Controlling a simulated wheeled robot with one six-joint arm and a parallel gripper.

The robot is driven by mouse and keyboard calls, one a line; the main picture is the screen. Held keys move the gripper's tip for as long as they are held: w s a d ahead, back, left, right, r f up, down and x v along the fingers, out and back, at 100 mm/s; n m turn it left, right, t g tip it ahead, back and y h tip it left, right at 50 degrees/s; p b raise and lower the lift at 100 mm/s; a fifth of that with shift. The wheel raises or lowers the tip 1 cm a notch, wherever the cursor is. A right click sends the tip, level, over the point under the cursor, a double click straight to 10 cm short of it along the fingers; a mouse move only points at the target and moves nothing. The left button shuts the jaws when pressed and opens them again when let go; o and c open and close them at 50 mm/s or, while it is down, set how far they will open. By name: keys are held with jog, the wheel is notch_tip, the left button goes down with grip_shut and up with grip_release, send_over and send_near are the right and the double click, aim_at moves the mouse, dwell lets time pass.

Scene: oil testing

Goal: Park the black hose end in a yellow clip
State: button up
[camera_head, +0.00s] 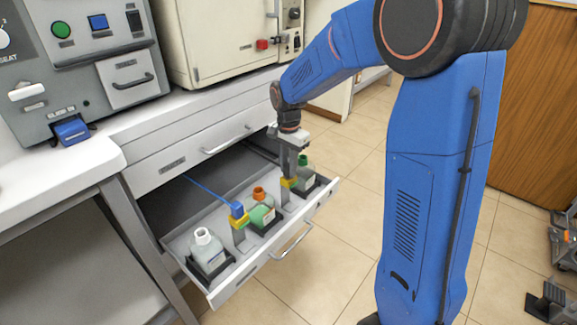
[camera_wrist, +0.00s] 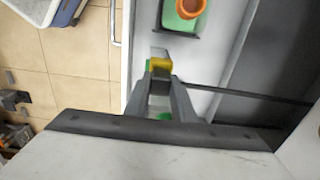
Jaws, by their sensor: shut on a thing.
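My gripper (camera_head: 290,170) points down over the right part of the open drawer, at a yellow clip (camera_head: 288,184) on a grey post. In the wrist view, my gripper (camera_wrist: 160,80) is shut, with the yellow clip (camera_wrist: 160,64) right at its fingertips. A black hose (camera_wrist: 245,97) runs from the right to the fingers. The fingers hide its end, so I cannot tell whether it sits in the clip. A second yellow clip (camera_head: 239,222) to the left has a blue hose end (camera_head: 237,209) at it, on a thin blue hose.
The drawer (camera_head: 181,247) holds a white-capped bottle (camera_head: 207,248), an orange-capped bottle (camera_head: 262,206) and a green-capped bottle (camera_head: 304,172) in black holders. The green-capped one is close to my gripper. The counter (camera_head: 130,130) stands above. Tiled floor lies in front.

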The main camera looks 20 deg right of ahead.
jog(key=o, duration=1.1)
jog(key=shift+o, duration=0.2)
notch_tip(320, 180, up, 16)
jog(key=s+d+r+n+t, duration=0.1)
jog(key=s+d+n, duration=0.2)
jog(key=s, duration=0.6)
jog(key=s+d+r+n+t, duration=0.2)
jog(key=s+d+n, duration=0.1)
jog(key=s, duration=0.7)
jog(key=s+d+f+n+t, duration=0.1)
jog(key=s+f+n, duration=0.1)
jog(key=s, duration=0.5)
jog(key=s+d+f+n, duration=0.1)
jog(key=s+f+n, duration=0.2)
jog(key=s+f, duration=0.2)
jog(key=shift+s+f+t, duration=0.25)
jog(key=shift+s+t, duration=0.15)
jog(key=shift+s, duration=0.85)
